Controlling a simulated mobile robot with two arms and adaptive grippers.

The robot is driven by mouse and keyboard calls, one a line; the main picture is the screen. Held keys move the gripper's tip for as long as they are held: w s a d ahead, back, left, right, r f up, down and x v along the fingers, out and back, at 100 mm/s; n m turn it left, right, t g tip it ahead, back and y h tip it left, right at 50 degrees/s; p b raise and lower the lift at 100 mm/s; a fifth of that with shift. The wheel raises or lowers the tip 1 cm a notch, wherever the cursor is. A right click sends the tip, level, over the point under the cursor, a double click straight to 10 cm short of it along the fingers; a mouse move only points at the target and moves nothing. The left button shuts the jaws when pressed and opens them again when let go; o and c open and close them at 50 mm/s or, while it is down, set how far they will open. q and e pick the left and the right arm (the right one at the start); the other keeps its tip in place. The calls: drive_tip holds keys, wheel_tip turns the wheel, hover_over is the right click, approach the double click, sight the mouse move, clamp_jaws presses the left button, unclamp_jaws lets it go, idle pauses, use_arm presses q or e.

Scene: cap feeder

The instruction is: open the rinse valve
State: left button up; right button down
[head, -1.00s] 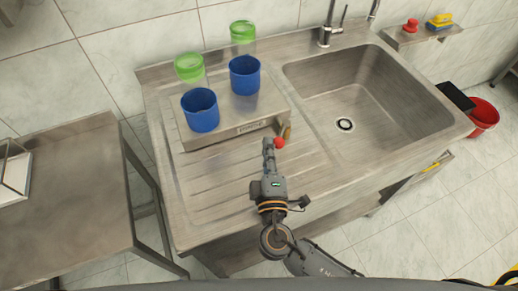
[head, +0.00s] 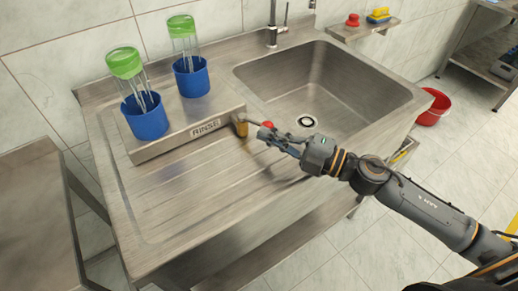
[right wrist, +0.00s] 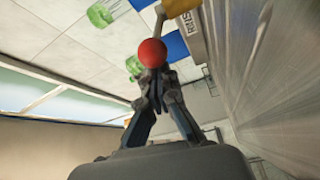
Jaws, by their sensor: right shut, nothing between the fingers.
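The rinse valve is a brass body (head: 241,129) at the right end of a steel box front marked RINSE. Its lever ends in a red ball knob (head: 268,125) and points right, away from the box. My right gripper (head: 268,136) is shut and empty, right at the knob. In the right wrist view the red knob (right wrist: 152,53) is just beyond the fingertips (right wrist: 152,75), hiding part of the lever; contact cannot be told. The brass body (right wrist: 179,7) shows at the top edge there. My left gripper is out of view.
The steel box carries two blue cups (head: 147,117) (head: 191,78) holding clear vessels with green tops (head: 124,62) (head: 181,25); pale streaks show inside. The sink basin (head: 320,85) and tap (head: 272,30) lie behind my right arm. The ridged drainboard (head: 185,185) is clear.

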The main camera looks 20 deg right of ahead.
drive_tip(key=shift+w+d, duration=0.4)
drive_tip(key=shift+d, duration=0.4)
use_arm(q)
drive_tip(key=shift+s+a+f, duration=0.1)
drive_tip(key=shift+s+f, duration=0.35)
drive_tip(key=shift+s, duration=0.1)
use_arm(e)
drive_tip(key=shift+w+d, duration=0.1)
drive_tip(key=shift+w+d+r, duration=0.1)
drive_tip(key=shift+d, duration=0.05)
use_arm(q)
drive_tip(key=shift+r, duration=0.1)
